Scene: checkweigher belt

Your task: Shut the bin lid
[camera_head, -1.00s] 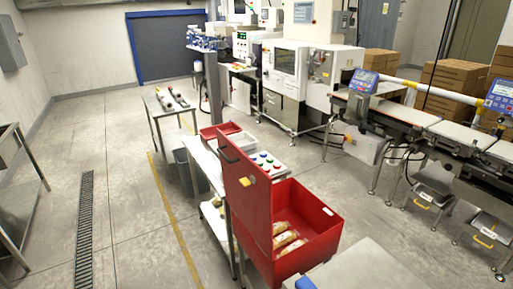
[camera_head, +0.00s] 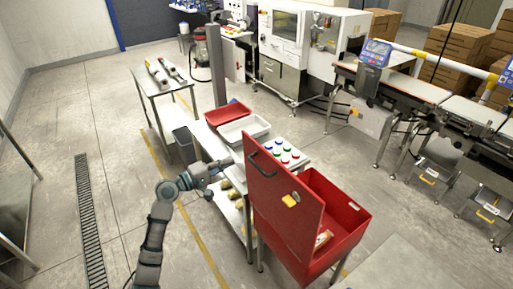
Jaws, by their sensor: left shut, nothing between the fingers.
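The red bin (camera_head: 346,222) stands on legs right of the picture's middle. Its red lid (camera_head: 281,205) stands up on the bin's left side, open, with a dark handle near its top and a yellow label. Inside the bin part of a packaged item (camera_head: 322,239) shows; the lid hides the rest. My left gripper (camera_head: 226,163) is shut and empty, to the left of the lid, near the handle's height in the picture and apart from the lid. My right gripper is not in view.
A table behind the bin holds a red tray (camera_head: 228,115), a white tray (camera_head: 243,129) and a panel of coloured buttons (camera_head: 284,152). A grey waste bin (camera_head: 184,145) stands left of it. The conveyor (camera_head: 404,88) is at right. Open floor lies at left.

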